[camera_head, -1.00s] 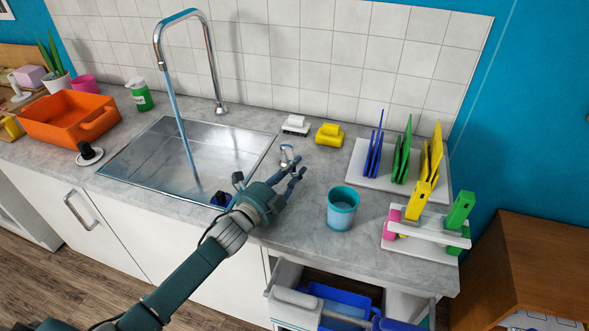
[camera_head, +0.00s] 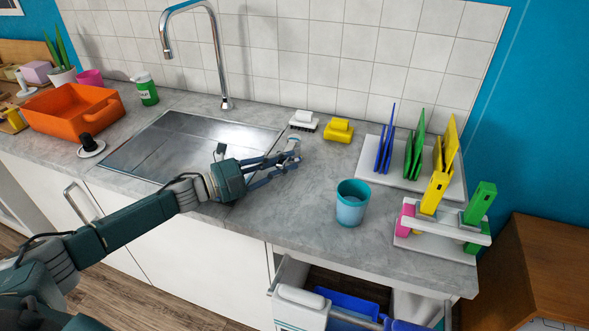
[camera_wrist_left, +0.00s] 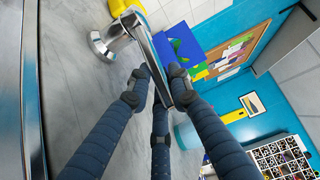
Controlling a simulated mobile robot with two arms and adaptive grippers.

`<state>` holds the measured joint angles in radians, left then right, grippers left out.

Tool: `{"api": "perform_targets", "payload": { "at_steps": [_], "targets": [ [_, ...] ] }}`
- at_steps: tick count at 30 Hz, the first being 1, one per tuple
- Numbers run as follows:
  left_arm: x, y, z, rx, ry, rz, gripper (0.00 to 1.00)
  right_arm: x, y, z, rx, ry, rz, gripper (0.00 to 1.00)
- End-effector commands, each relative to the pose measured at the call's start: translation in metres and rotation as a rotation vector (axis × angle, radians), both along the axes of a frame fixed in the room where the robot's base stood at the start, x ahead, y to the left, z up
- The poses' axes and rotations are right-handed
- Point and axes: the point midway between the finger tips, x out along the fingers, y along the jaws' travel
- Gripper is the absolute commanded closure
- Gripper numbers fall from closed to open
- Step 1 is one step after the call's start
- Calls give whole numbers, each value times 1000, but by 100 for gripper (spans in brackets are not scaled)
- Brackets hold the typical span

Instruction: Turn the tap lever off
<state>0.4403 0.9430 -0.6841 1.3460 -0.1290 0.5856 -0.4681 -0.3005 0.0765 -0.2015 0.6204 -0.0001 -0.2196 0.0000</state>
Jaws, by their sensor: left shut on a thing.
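The chrome tap (camera_head: 216,60) stands behind the sink with its spout arching left, and no water stream shows under it. The small metal tap lever (camera_head: 293,145) stands on the counter right of the sink. My left gripper (camera_head: 287,160) reaches it from the left and is shut on it. In the left wrist view the lever (camera_wrist_left: 157,55) is a flat metal bar on a round post, running between the fingertips (camera_wrist_left: 163,80). The fingers hide part of it in the head view. My right gripper is not in view.
A teal cup (camera_head: 352,203) stands right of my left gripper. A plate rack (camera_head: 411,175) and utensil holder (camera_head: 440,238) are further right. An open drawer (camera_head: 335,305) juts out below the counter. The sink (camera_head: 165,150) looks empty.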

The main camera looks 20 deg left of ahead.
Motion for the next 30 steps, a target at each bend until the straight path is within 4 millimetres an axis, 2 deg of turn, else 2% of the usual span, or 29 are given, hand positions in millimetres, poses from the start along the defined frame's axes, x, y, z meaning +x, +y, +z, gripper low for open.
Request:
{"api": "perform_targets", "payload": {
  "at_steps": [1, 15, 16, 19, 30],
  "targets": [
    [-1, 2, -6, 7, 5, -10, 100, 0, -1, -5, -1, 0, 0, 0],
    [-2, 3, -5, 6, 7, -27, 100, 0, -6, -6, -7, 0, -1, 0],
    [-2, 3, -5, 6, 7, -27, 79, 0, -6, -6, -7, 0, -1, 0],
    [-2, 3, -5, 5, 6, -27, 60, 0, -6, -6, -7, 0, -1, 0],
    [-5, 7, -2, 3, 3, -26, 60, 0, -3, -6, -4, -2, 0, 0]
  ]
}}
